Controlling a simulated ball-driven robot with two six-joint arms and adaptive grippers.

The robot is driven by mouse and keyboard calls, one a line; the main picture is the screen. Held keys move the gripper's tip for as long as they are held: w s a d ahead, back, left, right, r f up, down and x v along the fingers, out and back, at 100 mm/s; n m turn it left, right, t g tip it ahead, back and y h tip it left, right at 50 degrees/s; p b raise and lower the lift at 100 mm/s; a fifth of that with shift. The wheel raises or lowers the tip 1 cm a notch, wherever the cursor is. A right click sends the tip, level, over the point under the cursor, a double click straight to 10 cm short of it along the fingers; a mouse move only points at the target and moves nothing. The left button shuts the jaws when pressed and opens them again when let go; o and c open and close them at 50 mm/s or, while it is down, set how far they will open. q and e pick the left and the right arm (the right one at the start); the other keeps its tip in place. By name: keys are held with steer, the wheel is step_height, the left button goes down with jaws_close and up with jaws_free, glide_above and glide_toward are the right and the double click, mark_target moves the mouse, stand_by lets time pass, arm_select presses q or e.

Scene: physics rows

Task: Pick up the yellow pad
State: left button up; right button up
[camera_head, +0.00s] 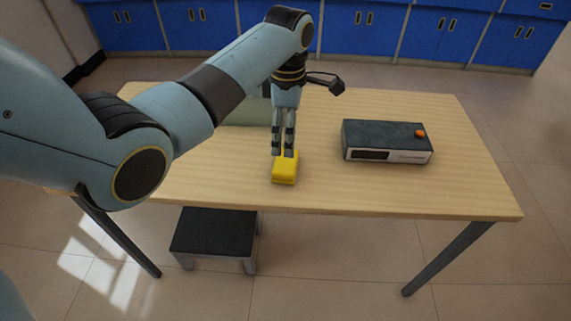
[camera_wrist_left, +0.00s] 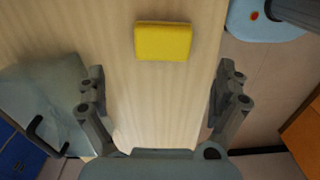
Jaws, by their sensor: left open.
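The yellow pad (camera_head: 285,174) is a small yellow block lying near the front edge of the wooden table. In the left wrist view the yellow pad (camera_wrist_left: 163,41) lies flat ahead of the fingers, roughly midway between their lines. My left gripper (camera_head: 284,153) points down just behind and over the pad in the head view, its fingertips overlapping the pad's far edge. In the left wrist view the fingers of my left gripper (camera_wrist_left: 163,100) are spread wide with nothing between them. I cannot tell how high the fingertips are above the table. My right gripper is not in view.
The wooden table (camera_head: 460,185) has a dark-topped box device with an orange knob (camera_head: 387,141) at the right. A pale greenish object (camera_head: 245,112) stands behind my arm, partly hidden. A dark-topped stool (camera_head: 214,232) is below the front edge. Blue cabinets (camera_head: 360,30) line the back.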

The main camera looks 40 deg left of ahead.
mark_target(285, 160)
arm_select(q)
step_height(285, 160, down, 5)
steer(key=shift+r+b, duration=0.1)
steer(key=shift+b, duration=0.3)
steer(key=f, duration=0.3)
steer(key=f+b, duration=0.1)
steer(key=f, duration=0.1)
steer(key=shift+s+f, duration=0.15)
steer(key=shift+s, duration=0.1)
steer(key=shift+c, duration=0.3)
steer(key=c, duration=0.9)
